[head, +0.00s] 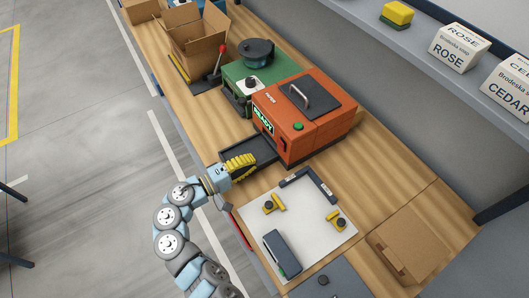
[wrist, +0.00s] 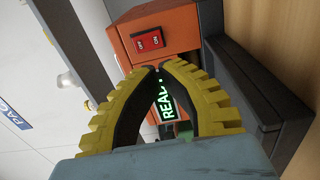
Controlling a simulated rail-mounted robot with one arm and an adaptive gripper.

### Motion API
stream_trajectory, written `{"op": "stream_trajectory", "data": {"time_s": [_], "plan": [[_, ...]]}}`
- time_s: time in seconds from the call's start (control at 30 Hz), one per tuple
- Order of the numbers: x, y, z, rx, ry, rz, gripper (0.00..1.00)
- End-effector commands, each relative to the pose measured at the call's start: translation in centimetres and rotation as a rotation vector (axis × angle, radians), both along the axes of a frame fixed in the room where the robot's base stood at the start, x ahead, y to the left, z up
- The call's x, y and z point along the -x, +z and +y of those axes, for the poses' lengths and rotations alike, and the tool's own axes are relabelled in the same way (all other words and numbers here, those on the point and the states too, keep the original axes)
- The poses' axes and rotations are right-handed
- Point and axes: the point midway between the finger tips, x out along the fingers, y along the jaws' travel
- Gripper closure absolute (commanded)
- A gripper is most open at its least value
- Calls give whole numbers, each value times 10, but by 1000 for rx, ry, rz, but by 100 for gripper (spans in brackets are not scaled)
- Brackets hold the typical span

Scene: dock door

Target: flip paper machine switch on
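The orange machine (head: 313,115) stands on the wooden bench, with a lit green READY display (head: 264,120), a green button and a dark lid with a handle. In the wrist view its orange face (wrist: 180,22) carries a red two-part rocker switch (wrist: 149,41) with white lettering that looks like ON and OFF. I cannot tell which side is pressed. My gripper (wrist: 160,66) has its yellow fingers brought together at the tips, with nothing between them. The tips appear just below the switch in the picture, apart from it.
The dark tray (head: 232,152) juts from the machine's front. A green machine (head: 255,72) and a red-knobbed lever (head: 220,52) stand behind it. A white mat (head: 305,238) with yellow parts and a stapler-like tool lies nearer. An overhead shelf (head: 440,80) runs along the right.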

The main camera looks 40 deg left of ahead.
Motion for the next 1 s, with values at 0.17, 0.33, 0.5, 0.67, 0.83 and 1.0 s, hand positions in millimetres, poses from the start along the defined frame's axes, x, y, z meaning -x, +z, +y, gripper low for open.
{"op": "stream_trajectory", "data": {"time_s": [0.17, 0.33, 0.5, 0.67, 0.83, 1.0], "plan": [[29, -3, 8, 1, 2, 1, 100], [45, -4, 12, 0, 2, 0, 100], [49, -4, 13, 0, 1, 0, 100], [49, -4, 13, 0, 0, 0, 100], [49, -4, 13, 0, 0, 0, 100], [49, -4, 13, 0, 0, 0, 100]]}}
